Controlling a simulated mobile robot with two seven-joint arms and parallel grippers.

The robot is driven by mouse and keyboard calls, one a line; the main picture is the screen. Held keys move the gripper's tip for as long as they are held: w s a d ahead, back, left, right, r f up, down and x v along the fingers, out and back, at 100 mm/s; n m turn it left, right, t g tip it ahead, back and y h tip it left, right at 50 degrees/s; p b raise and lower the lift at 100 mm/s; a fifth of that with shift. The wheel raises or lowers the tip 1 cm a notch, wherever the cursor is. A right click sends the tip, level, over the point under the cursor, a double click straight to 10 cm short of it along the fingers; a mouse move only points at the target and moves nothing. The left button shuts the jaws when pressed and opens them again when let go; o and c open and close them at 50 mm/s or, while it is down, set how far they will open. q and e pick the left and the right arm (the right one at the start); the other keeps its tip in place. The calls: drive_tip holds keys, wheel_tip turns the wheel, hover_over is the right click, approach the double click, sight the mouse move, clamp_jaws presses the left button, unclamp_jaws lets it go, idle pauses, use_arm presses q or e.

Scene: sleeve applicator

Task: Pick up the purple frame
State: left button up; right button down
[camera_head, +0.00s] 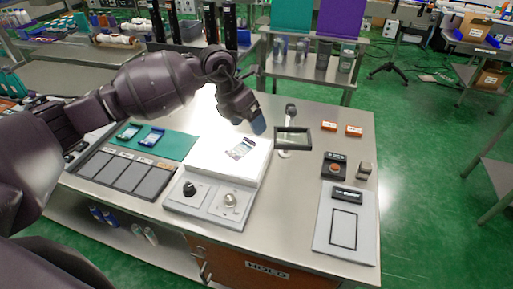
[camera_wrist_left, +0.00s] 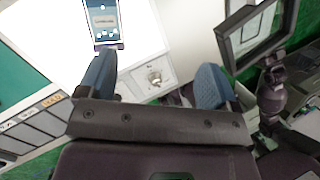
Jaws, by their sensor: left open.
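No frame that I can clearly call purple shows on the table. A small phone-like piece with a dark bluish border (camera_head: 241,148) lies on the white raised plate; it also shows at the top of the left wrist view (camera_wrist_left: 103,24). Two blue-edged pieces, one nearer (camera_head: 151,137) and one farther left (camera_head: 128,132), lie on the teal mat (camera_head: 178,147). My left gripper (camera_head: 248,124) is above the far part of the white plate, beyond the phone-like piece. Its blue fingertips stand apart, with nothing between them (camera_wrist_left: 155,80). My right gripper is not in view.
A dark-rimmed rectangular magnifier (camera_head: 293,139) stands right of my left gripper. The white fixture (camera_head: 208,203) carries two knobs. Grey pads (camera_head: 130,173) lie left; a grey board (camera_head: 322,232), a black button box (camera_head: 334,167) and orange blocks (camera_head: 329,126) are right.

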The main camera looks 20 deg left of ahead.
use_arm(q)
drive_tip(key=s+a+f+n+g+y, duration=0.1)
drive_tip(key=a+y, duration=0.3)
drive_tip(key=a, duration=0.1)
hover_over(231, 154)
drive_tip(key=f, duration=0.5)
drive_tip(key=shift+s+f, duration=0.25)
drive_tip(key=shift+w+f, duration=0.15)
drive_tip(key=shift+f, duration=1.25)
drive_tip(key=shift+w+f, duration=0.15)
drive_tip(key=shift+f, duration=1.25)
drive_tip(key=c, duration=1)
